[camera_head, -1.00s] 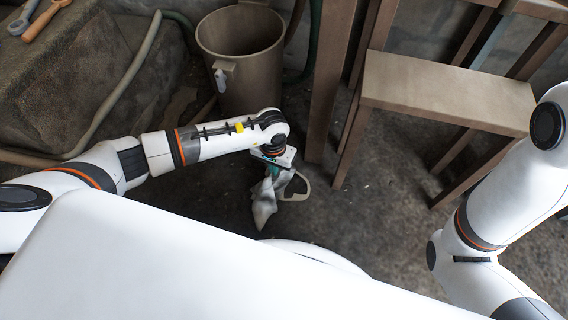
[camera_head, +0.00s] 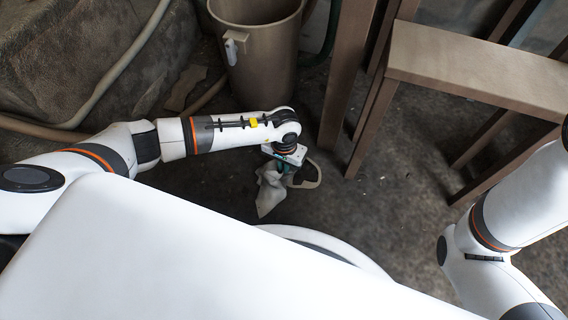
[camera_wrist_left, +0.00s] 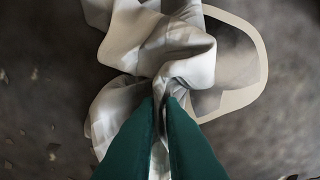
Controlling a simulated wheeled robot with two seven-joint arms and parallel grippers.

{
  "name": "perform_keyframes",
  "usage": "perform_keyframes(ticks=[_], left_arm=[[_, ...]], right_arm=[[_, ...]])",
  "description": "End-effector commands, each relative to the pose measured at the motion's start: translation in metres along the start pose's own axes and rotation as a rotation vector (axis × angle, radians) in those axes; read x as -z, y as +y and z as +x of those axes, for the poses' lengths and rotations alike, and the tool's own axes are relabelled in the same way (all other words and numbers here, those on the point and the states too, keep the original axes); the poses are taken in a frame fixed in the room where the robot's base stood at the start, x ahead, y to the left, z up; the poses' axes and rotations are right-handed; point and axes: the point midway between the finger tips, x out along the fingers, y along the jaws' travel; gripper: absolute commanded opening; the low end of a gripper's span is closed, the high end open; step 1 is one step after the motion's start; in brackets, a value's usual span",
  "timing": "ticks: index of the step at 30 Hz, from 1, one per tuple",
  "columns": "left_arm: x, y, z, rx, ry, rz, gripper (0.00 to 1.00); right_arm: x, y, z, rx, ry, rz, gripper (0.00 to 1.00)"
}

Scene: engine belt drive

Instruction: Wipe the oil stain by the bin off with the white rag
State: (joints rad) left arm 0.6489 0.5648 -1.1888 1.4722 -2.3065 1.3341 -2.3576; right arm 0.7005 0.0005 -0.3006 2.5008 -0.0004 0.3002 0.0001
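The white rag (camera_head: 270,188) is crumpled and hangs from my left gripper (camera_head: 284,166) low over the dark floor, in front of the bin (camera_head: 262,58). In the left wrist view the green fingers of the left gripper (camera_wrist_left: 163,104) pinch a fold of the rag (camera_wrist_left: 150,48), and a pale loop-shaped edge spreads to its right. I cannot tell whether the rag touches the floor. The oil stain does not stand out from the dark, mottled floor. My right arm shows at the right, but its gripper is out of view.
A wooden stool or bench (camera_head: 478,68) stands right of the bin, its legs near my left gripper. A rough stone block (camera_head: 85,60) and a hose (camera_head: 128,62) lie at the left. Open floor (camera_head: 385,205) is right of the rag.

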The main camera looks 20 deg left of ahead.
Motion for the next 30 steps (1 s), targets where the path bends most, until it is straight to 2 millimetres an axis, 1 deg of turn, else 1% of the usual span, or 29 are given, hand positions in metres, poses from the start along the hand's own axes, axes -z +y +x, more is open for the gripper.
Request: perform_keyframes(ticks=[1,8,9,11,12,22,30], left_arm=[[0.0,0.0,0.0,0.0,0.0,0.0,0.17],[0.0,0.0,0.0,0.0,0.0,0.0,0.55],[0.0,0.0,0.0,0.0,0.0,0.0,0.61],[0.0,0.0,0.0,0.0,0.0,0.0,0.71],[0.0,0.0,0.0,0.0,0.0,0.0,0.73],[0.0,0.0,0.002,0.0,0.0,0.0,0.73],[0.0,0.0,0.015,0.0,-0.001,0.0,0.73]], right_arm=[[0.0,0.0,0.0,0.0,0.0,0.0,0.36],[0.0,0.0,0.0,0.0,0.0,0.0,0.36],[0.0,0.0,0.0,0.0,0.0,0.0,0.36],[0.0,0.0,0.0,0.0,0.0,0.0,0.36],[0.0,0.0,0.0,0.0,0.0,0.0,0.36],[0.0,0.0,-0.002,0.0,0.001,0.0,0.36],[-0.004,0.002,-0.012,0.0,0.001,-0.001,0.36]])
